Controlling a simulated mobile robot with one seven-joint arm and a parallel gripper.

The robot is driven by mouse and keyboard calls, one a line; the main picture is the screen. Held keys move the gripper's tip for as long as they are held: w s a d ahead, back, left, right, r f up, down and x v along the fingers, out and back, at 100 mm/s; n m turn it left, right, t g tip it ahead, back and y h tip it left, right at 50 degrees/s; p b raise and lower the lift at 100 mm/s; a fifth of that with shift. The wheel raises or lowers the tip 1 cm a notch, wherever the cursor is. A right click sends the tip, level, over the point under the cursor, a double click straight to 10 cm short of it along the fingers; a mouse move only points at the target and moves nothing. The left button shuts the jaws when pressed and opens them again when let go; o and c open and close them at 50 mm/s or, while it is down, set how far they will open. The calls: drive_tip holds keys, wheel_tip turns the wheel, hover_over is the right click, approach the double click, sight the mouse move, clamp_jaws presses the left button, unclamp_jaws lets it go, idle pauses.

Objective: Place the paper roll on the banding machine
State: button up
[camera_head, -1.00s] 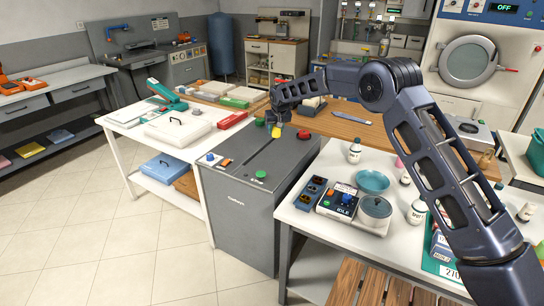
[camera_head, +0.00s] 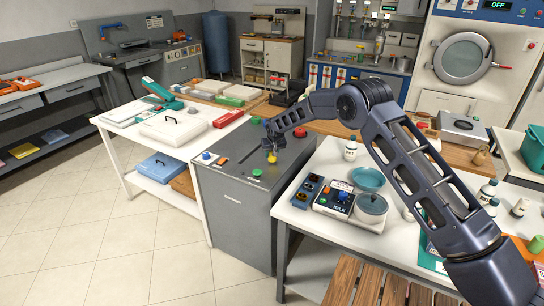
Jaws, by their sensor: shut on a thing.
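The banding machine appears to be the grey cabinet (camera_head: 232,215), which has colored buttons and a dark slot on its top. My gripper (camera_head: 270,149) is over the far middle part of that top, pointing down. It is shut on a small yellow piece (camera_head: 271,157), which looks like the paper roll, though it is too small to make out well. The piece is at or just above the top near the slot; I cannot tell whether it touches. The fingers hide part of it.
A green button (camera_head: 257,172), a blue button (camera_head: 206,155) and a red button (camera_head: 300,131) stand up from the cabinet top. A white table (camera_head: 140,143) with boxes adjoins on the left. A control box (camera_head: 335,201) and a grey pot (camera_head: 371,208) stand on the right.

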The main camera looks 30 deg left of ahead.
drive_tip(key=shift+f, duration=0.5)
drive_tip(key=shift+f, duration=0.1)
drive_tip(key=o, duration=1)
drive_tip(key=v, duration=1.2)
drive_tip(key=shift+w, duration=0.1)
